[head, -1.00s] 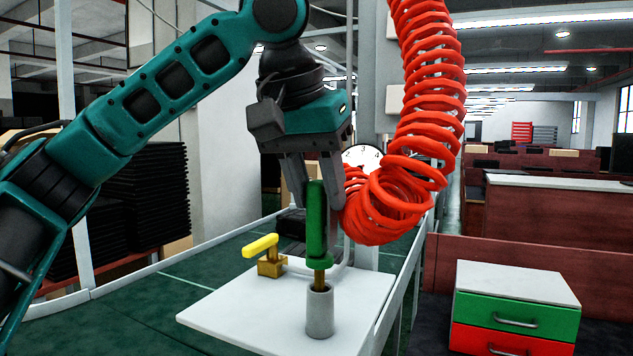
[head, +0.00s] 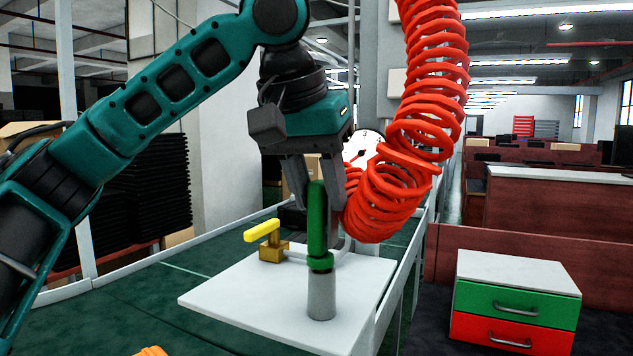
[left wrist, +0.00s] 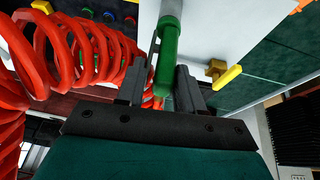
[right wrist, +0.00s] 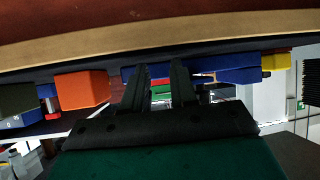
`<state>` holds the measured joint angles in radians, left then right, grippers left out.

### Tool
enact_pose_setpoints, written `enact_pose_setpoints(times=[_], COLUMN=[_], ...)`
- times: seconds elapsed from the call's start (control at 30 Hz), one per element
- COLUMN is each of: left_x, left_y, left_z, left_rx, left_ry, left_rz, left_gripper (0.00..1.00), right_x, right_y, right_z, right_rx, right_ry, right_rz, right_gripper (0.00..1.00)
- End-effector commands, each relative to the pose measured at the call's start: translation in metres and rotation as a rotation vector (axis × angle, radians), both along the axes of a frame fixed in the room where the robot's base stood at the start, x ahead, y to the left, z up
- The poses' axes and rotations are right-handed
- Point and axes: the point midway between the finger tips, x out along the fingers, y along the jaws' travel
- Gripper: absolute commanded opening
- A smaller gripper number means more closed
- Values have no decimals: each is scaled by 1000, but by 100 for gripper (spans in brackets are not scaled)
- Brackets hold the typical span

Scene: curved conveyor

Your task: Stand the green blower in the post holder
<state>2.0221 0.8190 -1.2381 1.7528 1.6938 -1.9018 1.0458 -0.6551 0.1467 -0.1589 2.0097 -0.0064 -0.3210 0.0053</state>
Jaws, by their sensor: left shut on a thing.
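The green blower (head: 316,220) stands upright with its green collar at the top rim of the grey post holder (head: 321,300). Its brass nozzle is hidden, inside the holder. The holder stands on a white plate (head: 240,297). My left gripper (head: 319,200) is shut on the blower's handle from above. In the left wrist view the blower (left wrist: 167,60) lies between the fingers, in line with the holder (left wrist: 170,10). My right gripper (right wrist: 160,70) shows only in the right wrist view, its fingers apart with nothing between them.
A red coiled hose (head: 425,120) hangs close beside my left gripper. A yellow-handled brass valve (head: 272,250) sits on the plate, left of the holder. A round gauge (head: 362,147) is behind. A cabinet with green and red drawers (head: 517,300) stands at the right.

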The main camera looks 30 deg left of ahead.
Motion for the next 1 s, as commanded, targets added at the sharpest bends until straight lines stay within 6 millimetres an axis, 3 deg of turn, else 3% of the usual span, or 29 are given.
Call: enact_pose_setpoints(times=[0.03, 0.63, 0.67, 0.93, 1.0], left_x=[0, 0, 0, 0, 0], left_y=[0, 0, 0, 0, 0], left_z=[-3, -9, -9, -9, -9], left_rx=[-1, -1, -1, 0, 0], left_ry=[-1, -1, -1, -1, -1], left_rz=[0, 1, 1, 0, 0], left_gripper=[19, 19, 40, 65, 66], right_x=[-1, -1, -1, -1, -1], right_y=[0, 0, 0, 0, 0], right_z=[-6, -7, -7, -7, -7], right_rx=[-2, 0, 0, 0, 0], right_ry=[10, 3, 3, 3, 3], right_rz=[1, -1, -1, -1, -1], right_gripper=[30, 30, 30, 30, 30])
